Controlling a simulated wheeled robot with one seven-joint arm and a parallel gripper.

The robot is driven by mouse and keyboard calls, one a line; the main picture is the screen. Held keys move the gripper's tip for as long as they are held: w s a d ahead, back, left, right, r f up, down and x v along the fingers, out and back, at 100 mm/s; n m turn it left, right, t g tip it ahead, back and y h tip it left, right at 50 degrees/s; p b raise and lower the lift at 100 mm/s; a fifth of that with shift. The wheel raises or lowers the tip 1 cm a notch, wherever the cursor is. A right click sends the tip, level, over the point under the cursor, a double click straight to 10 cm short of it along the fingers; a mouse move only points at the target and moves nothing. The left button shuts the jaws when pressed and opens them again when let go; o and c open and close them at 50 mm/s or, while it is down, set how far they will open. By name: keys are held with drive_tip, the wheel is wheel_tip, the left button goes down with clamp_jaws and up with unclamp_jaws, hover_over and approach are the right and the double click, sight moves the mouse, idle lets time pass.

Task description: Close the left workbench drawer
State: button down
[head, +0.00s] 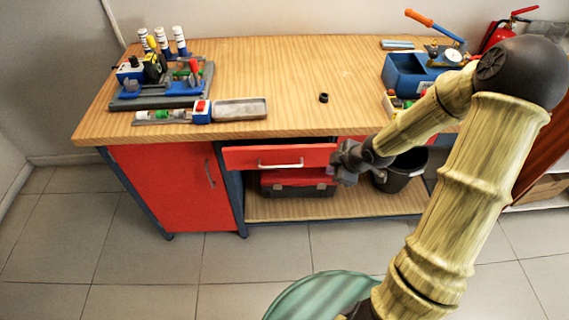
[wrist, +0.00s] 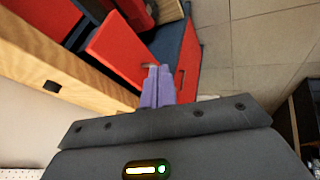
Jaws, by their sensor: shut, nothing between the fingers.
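The left workbench drawer has a red front (head: 240,158) with a pale bar handle (head: 280,164). It stands pulled out below the tabletop, with a dark gap behind the top of its front. My gripper (head: 345,165) is just off the front's right end in the head view; contact cannot be told. In the wrist view, the gripper's purple fingers (wrist: 158,86) are together and empty, overlapping the picture of the drawer's red front (wrist: 116,45).
The wooden workbench top (head: 300,80) carries a tool board, a grey tray (head: 240,109), a black ring (head: 323,98) and a blue toolbox (head: 405,75). Below are a red cupboard door (head: 165,185), a red case (head: 297,182) and a black bucket (head: 403,168). A green round object (head: 320,298) stands in front.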

drive_tip(key=s+r+m+g+h, duration=0.2)
drive_tip(key=s+r+m+h, duration=0.1)
drive_tip(key=s+r+m, duration=0.7)
drive_tip(key=s+a+m, duration=0.1)
drive_tip(key=s+m, duration=0.3)
drive_tip(key=m, duration=0.1)
drive_tip(key=shift+s+g+h, duration=0.3)
drive_tip(key=shift+s+h, duration=0.1)
drive_tip(key=shift+w, duration=0.1)
